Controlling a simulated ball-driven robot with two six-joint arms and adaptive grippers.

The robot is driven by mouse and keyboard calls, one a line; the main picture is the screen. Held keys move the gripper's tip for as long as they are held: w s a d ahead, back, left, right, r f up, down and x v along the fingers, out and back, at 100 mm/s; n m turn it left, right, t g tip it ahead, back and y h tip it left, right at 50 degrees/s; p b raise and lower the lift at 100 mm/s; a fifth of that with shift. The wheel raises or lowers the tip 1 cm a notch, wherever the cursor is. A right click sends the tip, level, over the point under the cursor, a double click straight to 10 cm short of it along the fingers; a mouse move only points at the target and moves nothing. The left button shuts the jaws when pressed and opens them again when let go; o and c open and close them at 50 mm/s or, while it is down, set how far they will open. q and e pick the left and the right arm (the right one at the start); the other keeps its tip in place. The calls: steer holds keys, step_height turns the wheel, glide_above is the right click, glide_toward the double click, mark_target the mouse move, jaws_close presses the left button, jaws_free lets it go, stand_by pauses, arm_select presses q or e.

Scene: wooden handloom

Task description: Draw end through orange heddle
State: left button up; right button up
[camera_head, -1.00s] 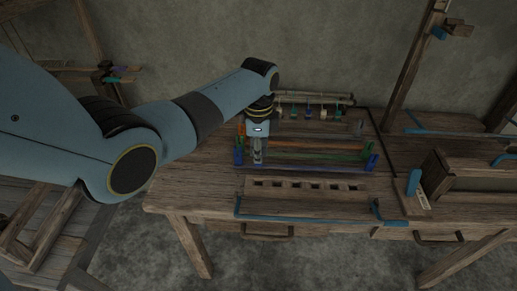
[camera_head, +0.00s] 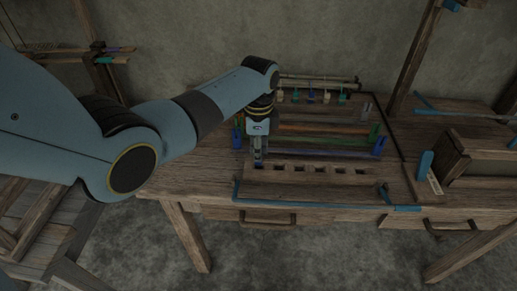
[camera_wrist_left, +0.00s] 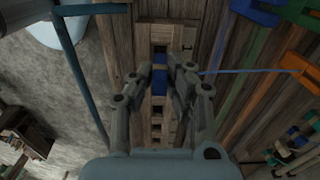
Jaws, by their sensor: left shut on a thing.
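My left gripper (camera_head: 258,163) points down at the left end of the slotted wooden bar. In the left wrist view its fingers (camera_wrist_left: 162,78) are shut on a small blue piece (camera_wrist_left: 160,80), over the bar's row of square holes. A thin blue thread (camera_wrist_left: 250,71) runs from near the fingers to the orange heddle (camera_wrist_left: 276,93) at the right of that view. It meets the heddle near its forked end; I cannot tell whether it passes through. My right gripper is not in view.
The slotted bar (camera_head: 318,170) lies along the front of the bench. Blue (camera_wrist_left: 254,12) and green (camera_wrist_left: 245,55) bars lie beside the orange heddle. A rail with small coloured hanging pieces (camera_head: 311,97) is at the back. A blue rod (camera_head: 300,204) runs along the front edge.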

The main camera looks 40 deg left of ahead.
arm_select(q)
steer(key=shift+f+b, duration=0.8)
steer(key=shift+f, duration=0.65)
steer(key=o, duration=0.8)
steer(key=shift+o, duration=0.2)
steer(key=shift+r, duration=0.15)
step_height(320, 180, up, 12)
steer(key=shift+w+f, duration=0.1)
steer(key=shift+f, duration=0.05)
